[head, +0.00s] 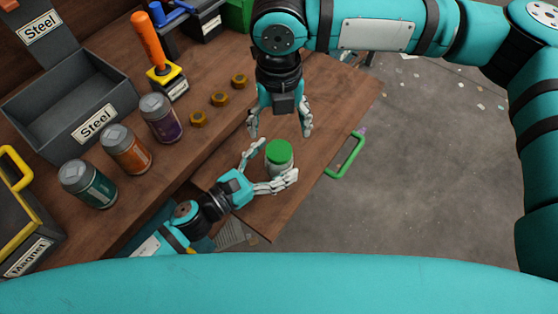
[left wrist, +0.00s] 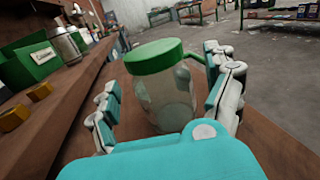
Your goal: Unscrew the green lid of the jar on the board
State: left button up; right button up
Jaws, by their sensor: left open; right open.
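The clear jar (head: 275,164) with the green lid (head: 280,151) stands upright on the wooden board (head: 270,220). My left gripper (head: 268,165) is open, with its fingers on either side of the jar. In the left wrist view, the jar (left wrist: 168,105) and its lid (left wrist: 154,56) stand between the spread fingers (left wrist: 165,100), and I see a gap on the left side. My right gripper (head: 280,130) is open above the lid, pointing down, with its fingers apart. The lid sits on the jar's mouth.
A green handle (head: 346,157) is at the board's right edge. Several brass nuts (head: 219,99) lie left of the right gripper. Green (head: 86,183), orange (head: 126,149) and purple (head: 160,118) cans, a grey Steel bin (head: 72,92) and an orange-handled tool (head: 148,40) stand further left.

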pick_arm(q)
jog(key=shift+x, duration=0.85)
